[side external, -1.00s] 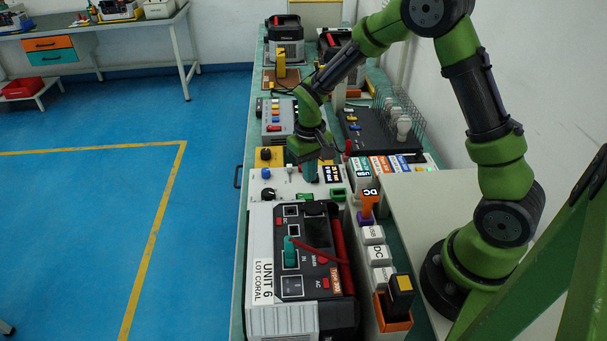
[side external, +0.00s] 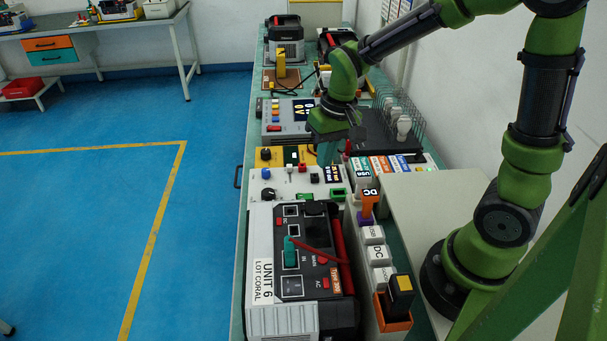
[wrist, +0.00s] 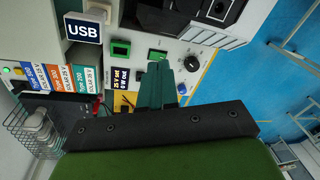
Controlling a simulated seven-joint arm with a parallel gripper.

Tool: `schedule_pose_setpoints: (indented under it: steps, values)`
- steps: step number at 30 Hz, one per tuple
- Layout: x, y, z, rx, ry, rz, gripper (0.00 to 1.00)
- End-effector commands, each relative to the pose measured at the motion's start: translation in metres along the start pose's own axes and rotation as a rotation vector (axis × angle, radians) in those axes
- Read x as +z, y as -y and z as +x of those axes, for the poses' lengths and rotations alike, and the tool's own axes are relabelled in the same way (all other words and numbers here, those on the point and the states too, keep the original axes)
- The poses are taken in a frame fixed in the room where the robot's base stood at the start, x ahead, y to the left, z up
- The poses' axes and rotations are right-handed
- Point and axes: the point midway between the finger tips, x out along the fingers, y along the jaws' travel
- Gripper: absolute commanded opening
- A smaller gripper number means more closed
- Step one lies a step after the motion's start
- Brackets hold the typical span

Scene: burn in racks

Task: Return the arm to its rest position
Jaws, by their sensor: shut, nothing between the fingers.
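My gripper (side external: 324,155) is above the white control panel (side external: 262,183) on the bench, pointing down. In the wrist view its teal fingers (wrist: 157,85) are together with nothing between them. The arm is bent, with its elbow high at the top right of the side view. My gripper covers part of the panel near a dark label with yellow and white text (wrist: 122,80). From these views I cannot tell how high the fingertips are over the panel.
The UNIT 6 device (side external: 262,265) stands in front of the panel. A wire rack (side external: 405,115) with white plugs and a grey instrument box (side external: 285,128) stand behind. The blue floor (side external: 80,230) at left is clear.

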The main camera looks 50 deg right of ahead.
Motion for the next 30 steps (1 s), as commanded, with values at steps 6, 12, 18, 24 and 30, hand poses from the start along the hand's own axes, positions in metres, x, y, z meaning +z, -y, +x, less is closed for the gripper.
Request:
schedule_pose_setpoints:
  steps: [6,12,18,24,30]
  values:
    - [0.047,0.006,-0.067,-0.112,-0.163,0.015,0.0]
    - [0.084,0.006,-0.105,-0.201,-0.309,0.009,0.0]
    - [0.098,0.006,-0.128,-0.249,-0.412,-0.008,0.0]
    - [0.099,0.007,-0.135,-0.259,-0.438,-0.014,0.0]
    - [0.098,0.007,-0.135,-0.258,-0.437,-0.013,0.0]
